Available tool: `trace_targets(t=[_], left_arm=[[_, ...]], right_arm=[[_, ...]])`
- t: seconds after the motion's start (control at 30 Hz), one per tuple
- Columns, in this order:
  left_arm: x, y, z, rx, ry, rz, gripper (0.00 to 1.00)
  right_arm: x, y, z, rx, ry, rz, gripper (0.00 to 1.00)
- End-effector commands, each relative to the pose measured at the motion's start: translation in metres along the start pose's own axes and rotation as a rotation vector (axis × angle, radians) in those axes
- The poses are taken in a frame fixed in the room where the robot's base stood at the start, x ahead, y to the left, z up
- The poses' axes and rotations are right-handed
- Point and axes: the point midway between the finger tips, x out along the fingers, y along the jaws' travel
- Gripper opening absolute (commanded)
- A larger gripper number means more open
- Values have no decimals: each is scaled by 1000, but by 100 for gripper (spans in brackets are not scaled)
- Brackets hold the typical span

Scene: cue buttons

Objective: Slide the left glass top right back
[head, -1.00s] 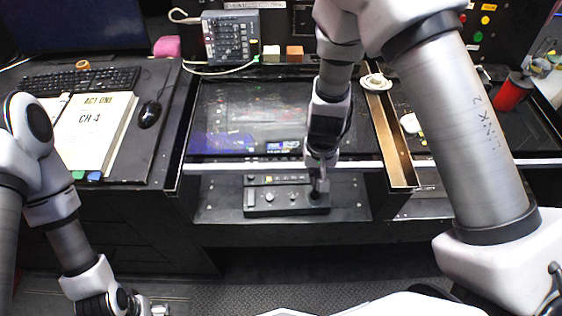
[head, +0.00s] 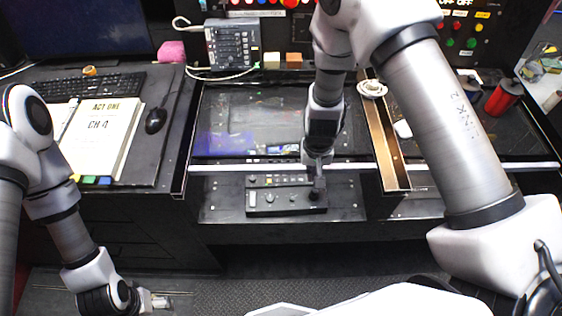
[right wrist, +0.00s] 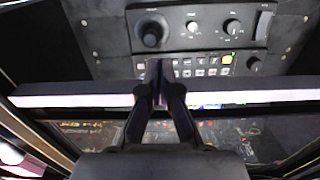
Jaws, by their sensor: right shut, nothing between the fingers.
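The left glass top (head: 225,125) is a dark, reflective pane with a pale front bar (head: 240,168). It lies over the left bay of the desk. In front of it a black control panel (head: 285,197) with knobs and buttons is uncovered. My right gripper (head: 318,190) is shut and empty, pointing down at the right end of the panel, just in front of the bar. In the right wrist view the closed fingers (right wrist: 158,70) overlap the bar (right wrist: 80,95); I cannot tell whether they touch it. My left gripper (head: 160,302) is low at the left, small, its opening unclear.
A brass-coloured divider (head: 385,140) separates the left bay from the right glass top (head: 475,135). A white coiled item (head: 372,88) lies on the divider. A red can (head: 503,97) stands far right. A script book (head: 100,135), keyboard (head: 95,85) and mouse (head: 156,120) lie left.

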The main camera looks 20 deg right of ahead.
Motion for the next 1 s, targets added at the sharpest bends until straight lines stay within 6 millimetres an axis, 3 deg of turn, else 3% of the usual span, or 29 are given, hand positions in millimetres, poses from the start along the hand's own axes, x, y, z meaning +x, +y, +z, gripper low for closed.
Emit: trace_targets(t=[1.0], left_arm=[[-75,0,0,0,0,0,86]], right_arm=[[-3,-1,-28,2,4,-7,0]])
